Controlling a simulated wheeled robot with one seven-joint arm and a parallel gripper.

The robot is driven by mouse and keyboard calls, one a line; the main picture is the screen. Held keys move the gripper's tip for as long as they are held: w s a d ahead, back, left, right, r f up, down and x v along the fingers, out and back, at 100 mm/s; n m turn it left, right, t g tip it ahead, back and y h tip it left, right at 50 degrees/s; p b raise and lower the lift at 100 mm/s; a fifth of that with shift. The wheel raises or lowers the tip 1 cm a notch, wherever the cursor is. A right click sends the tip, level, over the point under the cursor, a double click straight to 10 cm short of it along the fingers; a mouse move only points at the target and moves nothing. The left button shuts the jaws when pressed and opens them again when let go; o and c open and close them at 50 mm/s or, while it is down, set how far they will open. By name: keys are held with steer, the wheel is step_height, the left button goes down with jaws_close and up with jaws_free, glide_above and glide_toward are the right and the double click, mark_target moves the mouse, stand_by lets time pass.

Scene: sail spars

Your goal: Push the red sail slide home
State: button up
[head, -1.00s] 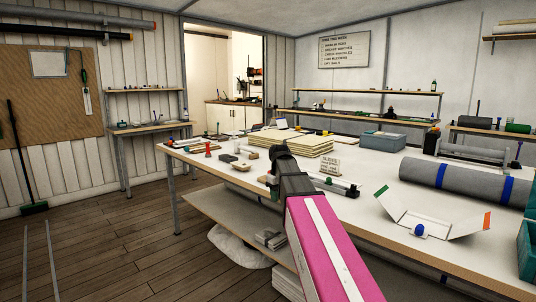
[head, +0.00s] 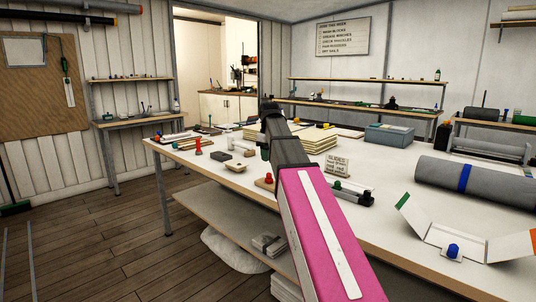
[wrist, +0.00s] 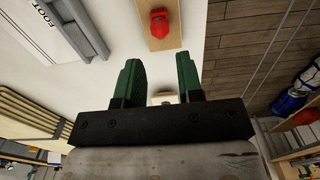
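My gripper (head: 265,151) is above the workbench (head: 400,220), pointing down. In the wrist view its two green fingers (wrist: 157,80) stand apart with nothing held between them. A red piece (wrist: 158,24) sits on a wooden block, ahead of the fingertips and apart from them. In the head view a red piece (head: 268,178) shows beside my arm, partly hidden by it. A grey rail (head: 352,194) lies right of my arm, with a green piece (head: 337,184) at its near end. I cannot tell whether a slide is seated in the rail.
A small lettered card (head: 337,166) stands behind the rail. Stacked boards (head: 318,140) and a blue-grey bin (head: 390,135) are farther back. Another red piece (head: 198,147) stands at left.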

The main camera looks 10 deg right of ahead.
mark_target(269, 172)
step_height(269, 172, down, 8)
steer(key=shift+r, duration=0.25)
steer(key=c, duration=0.6)
steer(key=shift+r, duration=2.05)
